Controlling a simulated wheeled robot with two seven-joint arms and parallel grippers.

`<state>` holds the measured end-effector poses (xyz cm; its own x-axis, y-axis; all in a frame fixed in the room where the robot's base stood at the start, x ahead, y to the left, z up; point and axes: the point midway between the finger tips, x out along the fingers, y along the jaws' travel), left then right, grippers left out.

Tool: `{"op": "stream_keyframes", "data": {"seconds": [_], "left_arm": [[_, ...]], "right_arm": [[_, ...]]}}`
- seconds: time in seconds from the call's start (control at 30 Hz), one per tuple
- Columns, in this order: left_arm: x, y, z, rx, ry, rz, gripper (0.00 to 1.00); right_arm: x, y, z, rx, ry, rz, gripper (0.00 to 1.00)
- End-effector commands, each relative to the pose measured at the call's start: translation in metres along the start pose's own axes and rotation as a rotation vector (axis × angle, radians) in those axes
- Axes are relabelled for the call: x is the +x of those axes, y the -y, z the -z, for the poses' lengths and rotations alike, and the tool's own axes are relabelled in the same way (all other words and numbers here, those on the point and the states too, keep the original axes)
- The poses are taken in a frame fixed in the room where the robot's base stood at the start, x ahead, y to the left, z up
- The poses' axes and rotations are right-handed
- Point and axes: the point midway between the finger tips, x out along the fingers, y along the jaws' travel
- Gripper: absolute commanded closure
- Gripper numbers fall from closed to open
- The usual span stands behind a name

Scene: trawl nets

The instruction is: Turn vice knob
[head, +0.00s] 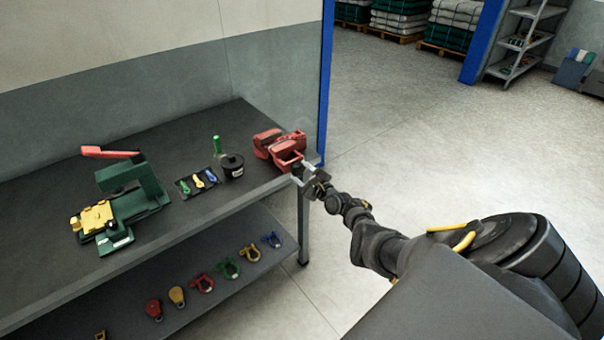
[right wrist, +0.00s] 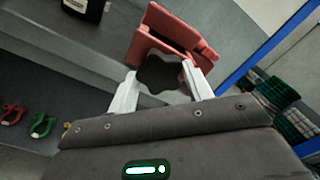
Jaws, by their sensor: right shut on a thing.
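The red vice (head: 279,149) stands at the right end of the dark workbench, near its front corner. It also shows at the top of the right wrist view (right wrist: 172,38). My right gripper (head: 299,172) is at the front of the vice. In the right wrist view its two pale fingers are on either side of the dark grey, lobed vice knob (right wrist: 161,74), and the gripper is shut on it. The knob is mostly hidden by the gripper in the head view. My left gripper is not in view.
On the workbench (head: 60,185) stand a green machine with a red handle (head: 130,195), a mat of small colored tools (head: 197,181) and a black container (head: 231,166). Colored shackles (head: 228,268) lie on the lower shelf. A blue post (head: 325,85) rises behind the vice.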

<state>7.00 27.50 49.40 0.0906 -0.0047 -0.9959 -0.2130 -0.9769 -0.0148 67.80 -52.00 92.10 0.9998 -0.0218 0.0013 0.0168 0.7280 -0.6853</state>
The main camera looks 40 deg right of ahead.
Motion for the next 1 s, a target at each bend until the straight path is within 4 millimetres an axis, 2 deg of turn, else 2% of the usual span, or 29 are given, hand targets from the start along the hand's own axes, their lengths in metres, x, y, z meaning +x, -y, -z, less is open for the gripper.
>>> {"op": "stream_keyframes", "data": {"seconds": [0.03,0.27,0.3,0.47,0.77,0.87,1.0], "left_arm": [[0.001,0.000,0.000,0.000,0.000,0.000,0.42],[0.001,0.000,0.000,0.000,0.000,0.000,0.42],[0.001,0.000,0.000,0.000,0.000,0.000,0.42],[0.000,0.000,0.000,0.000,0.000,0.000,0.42],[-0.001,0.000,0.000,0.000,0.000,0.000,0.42],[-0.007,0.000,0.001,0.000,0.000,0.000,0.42],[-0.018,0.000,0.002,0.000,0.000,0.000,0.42]], "right_arm": [[-0.004,-0.007,0.005,0.004,-0.010,-0.012,0.73],[-0.004,-0.007,0.005,0.004,-0.010,-0.012,0.73],[-0.004,-0.007,0.005,0.004,-0.010,-0.012,0.47],[-0.003,-0.005,0.004,0.003,-0.007,-0.009,0.28],[-0.003,-0.003,0.001,0.001,-0.003,-0.005,0.28],[-0.013,-0.001,0.001,0.001,-0.005,-0.004,0.28],[-0.038,-0.001,0.001,0.000,-0.007,-0.004,0.28]]}}
